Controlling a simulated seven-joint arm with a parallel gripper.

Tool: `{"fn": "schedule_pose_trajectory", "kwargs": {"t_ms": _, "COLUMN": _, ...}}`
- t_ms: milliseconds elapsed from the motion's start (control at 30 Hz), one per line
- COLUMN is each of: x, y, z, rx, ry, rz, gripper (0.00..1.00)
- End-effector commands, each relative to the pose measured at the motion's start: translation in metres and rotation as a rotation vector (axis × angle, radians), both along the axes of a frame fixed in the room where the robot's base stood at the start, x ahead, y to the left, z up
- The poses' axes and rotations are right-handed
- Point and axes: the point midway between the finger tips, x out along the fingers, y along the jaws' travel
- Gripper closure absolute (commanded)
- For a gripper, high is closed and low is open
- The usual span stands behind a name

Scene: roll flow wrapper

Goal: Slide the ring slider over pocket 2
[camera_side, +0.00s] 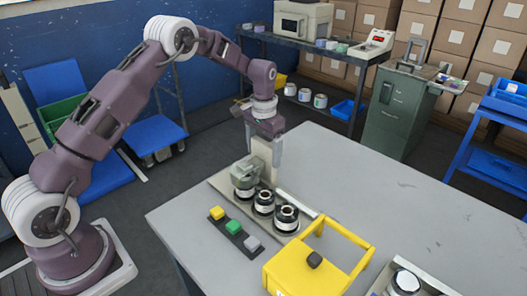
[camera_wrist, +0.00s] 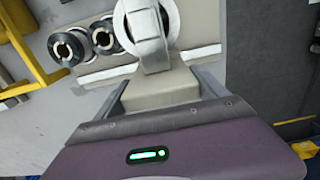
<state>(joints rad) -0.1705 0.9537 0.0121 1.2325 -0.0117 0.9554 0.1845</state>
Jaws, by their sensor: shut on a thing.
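The ring slider (camera_side: 246,172) is a grey-green ring with a beige block behind it. It sits over the farthest of the pockets in a row on a beige base plate (camera_side: 222,182). In the wrist view the ring slider (camera_wrist: 149,56) reaches forward from the beige block, around a white round top. My gripper (camera_side: 266,152) is shut on the beige block, also seen in the wrist view (camera_wrist: 162,88). Two dark pockets with pale rims and dark centres, the middle one (camera_side: 264,202) and the nearest one (camera_side: 287,218), stand uncovered. No pocket numbers are legible.
A strip with yellow, green and grey buttons (camera_side: 235,231) lies left of the plate. A yellow handled frame (camera_side: 318,266) stands near the nearest pocket. A tray with a white round item (camera_side: 405,281) is at front right. The table (camera_side: 385,205) is clear to the right.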

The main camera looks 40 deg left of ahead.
Motion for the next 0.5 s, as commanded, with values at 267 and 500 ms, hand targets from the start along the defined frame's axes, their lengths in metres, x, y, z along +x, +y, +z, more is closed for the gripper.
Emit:
{"fn": "schedule_pose_trajectory", "kwargs": {"t_ms": 267, "x": 0.000, "y": -0.057, "z": 0.000, "rx": 0.000, "ry": 0.000, "rz": -0.004, "gripper": 0.91}}
{"fn": "schedule_pose_trajectory", "kwargs": {"t_ms": 500, "x": 0.000, "y": -0.079, "z": 0.001, "rx": -0.001, "ry": -0.001, "rz": 0.000, "gripper": 0.91}}
